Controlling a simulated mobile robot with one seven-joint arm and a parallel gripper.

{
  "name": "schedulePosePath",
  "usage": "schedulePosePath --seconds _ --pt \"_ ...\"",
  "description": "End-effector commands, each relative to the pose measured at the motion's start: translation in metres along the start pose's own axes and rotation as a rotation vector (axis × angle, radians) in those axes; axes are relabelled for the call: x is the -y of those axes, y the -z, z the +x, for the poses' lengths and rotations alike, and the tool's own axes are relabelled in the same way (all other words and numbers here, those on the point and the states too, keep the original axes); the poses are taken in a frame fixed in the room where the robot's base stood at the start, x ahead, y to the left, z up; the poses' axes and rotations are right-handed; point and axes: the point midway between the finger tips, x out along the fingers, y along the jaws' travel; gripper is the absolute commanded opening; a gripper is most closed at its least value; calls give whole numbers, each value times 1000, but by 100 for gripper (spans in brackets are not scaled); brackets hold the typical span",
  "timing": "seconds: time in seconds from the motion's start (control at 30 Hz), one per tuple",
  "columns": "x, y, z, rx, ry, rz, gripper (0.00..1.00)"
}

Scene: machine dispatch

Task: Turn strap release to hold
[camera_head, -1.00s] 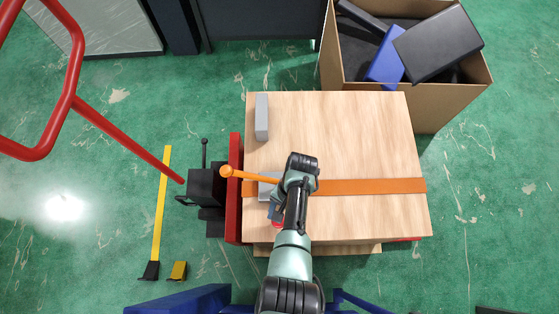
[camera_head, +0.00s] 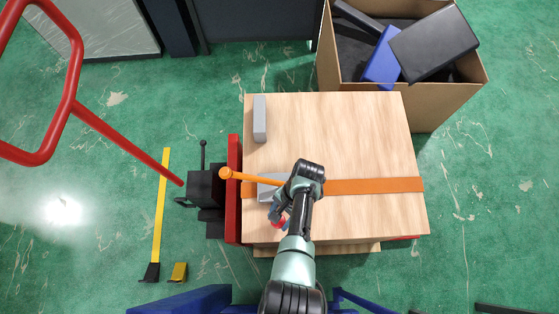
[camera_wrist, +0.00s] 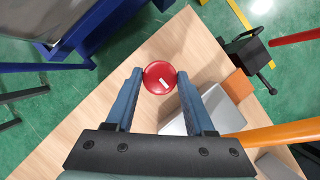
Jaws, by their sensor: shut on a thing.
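The strap release appears as a round red knob (camera_wrist: 159,77) with a small white mark on top, in the middle of the wrist view. My gripper (camera_wrist: 161,74) has one blue finger on either side of the knob, shut on it near its rim. In the head view a bit of the red knob (camera_head: 278,222) shows beside my wrist, which hides most of the gripper. The knob is beside a grey housing (camera_wrist: 212,108). An orange strap (camera_head: 375,186) runs across the wooden crate (camera_head: 345,135). An orange lever with a ball end (camera_head: 240,176) reaches left from the housing.
A grey block (camera_head: 260,118) lies on the crate's upper left. A cardboard box (camera_head: 430,110) with black and blue items stands behind. A red upright plate (camera_head: 234,190) and a black mechanism (camera_head: 205,188) flank the crate's left. A red tubular handle (camera_head: 72,90) is at upper left.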

Motion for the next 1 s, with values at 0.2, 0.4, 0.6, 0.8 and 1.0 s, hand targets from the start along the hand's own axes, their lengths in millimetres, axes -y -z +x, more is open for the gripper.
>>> schedulePosePath --seconds 0.2,0.4,0.6,0.8,1.0 --pt "0 0 0 -1 1 1 84" --pt "0 0 0 0 0 0 84" --pt "0 0 -13 -2 1 0 84" --pt "1 0 -54 -5 3 0 84" --pt "1 1 -96 -5 3 1 84"
